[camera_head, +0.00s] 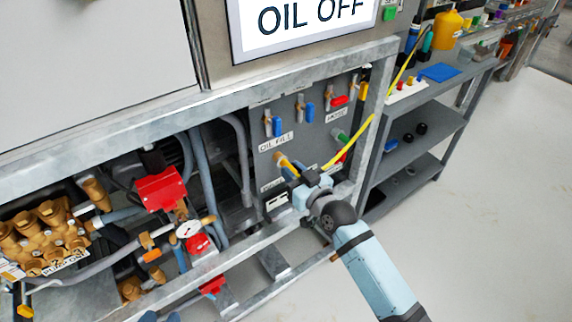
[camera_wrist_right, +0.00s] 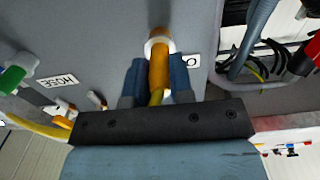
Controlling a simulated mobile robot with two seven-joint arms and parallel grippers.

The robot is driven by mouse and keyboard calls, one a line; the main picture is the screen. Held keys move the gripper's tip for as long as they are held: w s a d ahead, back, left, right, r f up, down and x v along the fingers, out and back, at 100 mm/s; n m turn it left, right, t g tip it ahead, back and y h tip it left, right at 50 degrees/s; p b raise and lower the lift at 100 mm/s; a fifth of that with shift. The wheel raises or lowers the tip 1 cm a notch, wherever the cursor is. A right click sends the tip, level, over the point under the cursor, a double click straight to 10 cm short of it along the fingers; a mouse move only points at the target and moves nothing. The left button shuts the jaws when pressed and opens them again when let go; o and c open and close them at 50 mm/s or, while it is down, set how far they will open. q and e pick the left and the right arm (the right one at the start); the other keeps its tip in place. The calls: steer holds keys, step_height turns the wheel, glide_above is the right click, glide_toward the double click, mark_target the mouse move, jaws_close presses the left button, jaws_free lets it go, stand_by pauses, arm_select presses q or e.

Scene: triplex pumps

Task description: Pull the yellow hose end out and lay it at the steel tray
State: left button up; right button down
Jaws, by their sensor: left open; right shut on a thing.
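The yellow hose end (camera_wrist_right: 158,72) is an orange-yellow sleeve at a pale ring on the grey panel. It also shows in the head view (camera_head: 284,161) on the lower panel. My right gripper (camera_head: 296,176) is shut on it, with a blue finger on each side in the wrist view (camera_wrist_right: 157,85). The yellow hose (camera_head: 352,142) runs up right from the gripper toward the shelves. Two bluish tips at the bottom edge of the head view appear to be my open left gripper (camera_head: 161,317), mostly out of frame. I cannot clearly make out the steel tray.
A metal frame rail (camera_head: 240,262) runs in front of the pump. A green fitting (camera_head: 340,136) and blue-handled valves (camera_head: 272,124) are near the hose end. Grey shelves (camera_head: 425,120) stand right, carrying a blue cloth (camera_head: 439,72) and yellow container (camera_head: 447,27). The floor at right is clear.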

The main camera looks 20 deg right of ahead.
steer(key=p+v, duration=0.3)
steer(key=v, duration=0.4)
stand_by(1.7)
steer(key=shift+s, duration=0.2)
